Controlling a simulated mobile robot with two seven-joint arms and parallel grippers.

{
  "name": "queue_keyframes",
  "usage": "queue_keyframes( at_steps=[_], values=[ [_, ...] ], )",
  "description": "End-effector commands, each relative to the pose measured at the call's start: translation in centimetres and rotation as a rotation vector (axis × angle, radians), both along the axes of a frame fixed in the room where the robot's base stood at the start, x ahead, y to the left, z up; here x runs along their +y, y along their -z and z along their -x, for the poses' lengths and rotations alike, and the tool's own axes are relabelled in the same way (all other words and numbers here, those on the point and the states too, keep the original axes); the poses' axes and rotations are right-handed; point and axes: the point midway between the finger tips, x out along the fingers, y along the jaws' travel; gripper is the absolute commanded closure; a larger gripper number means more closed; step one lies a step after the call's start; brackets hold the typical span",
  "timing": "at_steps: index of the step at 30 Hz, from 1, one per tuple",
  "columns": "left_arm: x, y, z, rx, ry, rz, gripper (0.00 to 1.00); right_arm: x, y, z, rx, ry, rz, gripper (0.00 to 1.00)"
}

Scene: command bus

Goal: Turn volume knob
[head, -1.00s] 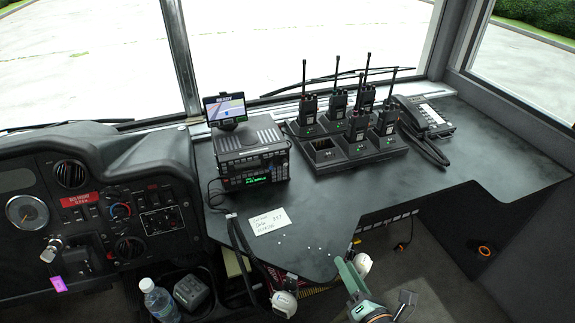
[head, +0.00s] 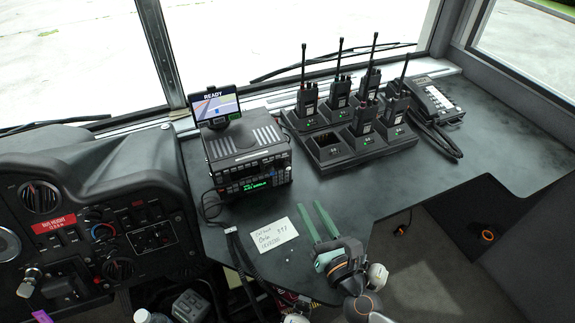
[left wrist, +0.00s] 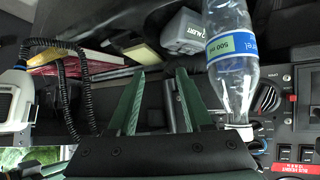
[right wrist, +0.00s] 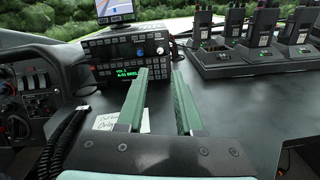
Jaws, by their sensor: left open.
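A black radio unit (head: 248,158) stands on the dark desk with a green-lit display that reads "VOL" in the right wrist view. That view also shows its front (right wrist: 125,60), with a blue knob (right wrist: 139,52) and a pale knob (right wrist: 160,50) at the right side. I cannot read which knob is the volume. My right gripper (head: 311,204) is open and empty, in front of the radio and apart from it. In the right wrist view its green fingers (right wrist: 160,72) point toward the radio. My left gripper (left wrist: 160,72) is open and empty below the dashboard; the head view does not show it.
A screen reading "READY" (head: 216,104) stands on the radio. A charger (head: 324,140) with several handheld radios is to its right, with a desk phone (head: 437,102) beyond. A paper note (head: 273,237) lies before the radio. A water bottle (left wrist: 230,60) is close to my left gripper.

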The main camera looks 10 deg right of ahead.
Motion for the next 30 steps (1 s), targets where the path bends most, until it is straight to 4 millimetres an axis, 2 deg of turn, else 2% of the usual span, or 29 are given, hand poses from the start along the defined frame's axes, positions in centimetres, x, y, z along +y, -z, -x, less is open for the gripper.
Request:
queue_keyframes(
  at_steps=[5, 9, 18, 24, 30],
  values=[
    [0.0, -0.7, 0.0, 0.0, 0.0, 0.0, 0.5, 0.3, -0.4, -2.4, -0.003, 0.003, -0.003, 0.65],
    [0.0, -1.1, 0.0, 0.0, 0.0, 0.0, 0.5, 0.8, -0.3, -5.1, -0.002, 0.002, -0.002, 0.65],
    [0.0, -1.2, 0.0, -0.001, 0.0, 0.0, 0.5, 1.6, -0.1, -10.2, -0.001, 0.002, -0.002, 0.65],
    [0.0, -1.1, 0.0, -0.001, 0.0, 0.0, 0.5, 1.9, 0.0, -11.7, -0.001, 0.001, -0.001, 0.65],
    [0.0, -1.1, 0.0, -0.001, 0.001, -0.001, 0.5, 2.0, 0.0, -12.0, 0.001, 0.001, -0.002, 0.65]
  ],
)
